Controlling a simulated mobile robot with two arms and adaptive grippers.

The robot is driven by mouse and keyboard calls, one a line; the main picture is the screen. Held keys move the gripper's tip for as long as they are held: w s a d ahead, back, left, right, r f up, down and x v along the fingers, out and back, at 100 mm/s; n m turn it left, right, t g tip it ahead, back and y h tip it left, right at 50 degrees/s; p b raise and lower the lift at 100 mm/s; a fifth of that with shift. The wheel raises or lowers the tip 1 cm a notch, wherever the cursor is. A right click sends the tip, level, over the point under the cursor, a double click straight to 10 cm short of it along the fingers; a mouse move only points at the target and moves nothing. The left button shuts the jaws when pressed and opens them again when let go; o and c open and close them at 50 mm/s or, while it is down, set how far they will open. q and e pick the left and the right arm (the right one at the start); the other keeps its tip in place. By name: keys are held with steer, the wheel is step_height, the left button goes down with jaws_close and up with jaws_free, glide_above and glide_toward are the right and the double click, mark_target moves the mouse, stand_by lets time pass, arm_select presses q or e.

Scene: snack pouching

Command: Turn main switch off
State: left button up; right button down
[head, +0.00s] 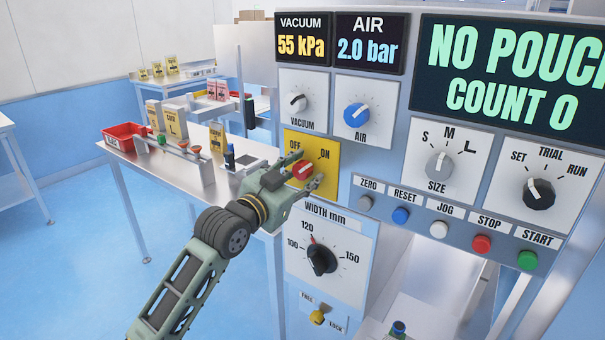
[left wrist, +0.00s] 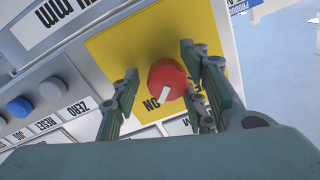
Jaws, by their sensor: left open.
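The main switch is a red knob (head: 303,169) on a yellow plate (head: 325,150) marked OFF and ON. In the left wrist view the red knob (left wrist: 168,80) shows a white pointer mark turned toward the ON label. My left gripper (head: 309,169) is at the plate, with its fingers on either side of the knob. In the left wrist view my left gripper (left wrist: 160,62) is open, with a gap beside the knob on the left finger's side. Whether the right finger touches the knob I cannot tell. My right gripper is not in view.
The width dial (head: 321,259) sits just below the switch, and the vacuum (head: 296,102) and air (head: 357,115) dials sit above. A row with the zero button (head: 365,202) and others runs to the right. A table with a red bin (head: 124,134) stands behind my left arm.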

arm_select(q)
steer(key=shift+f, duration=0.15)
steer(key=c, duration=1)
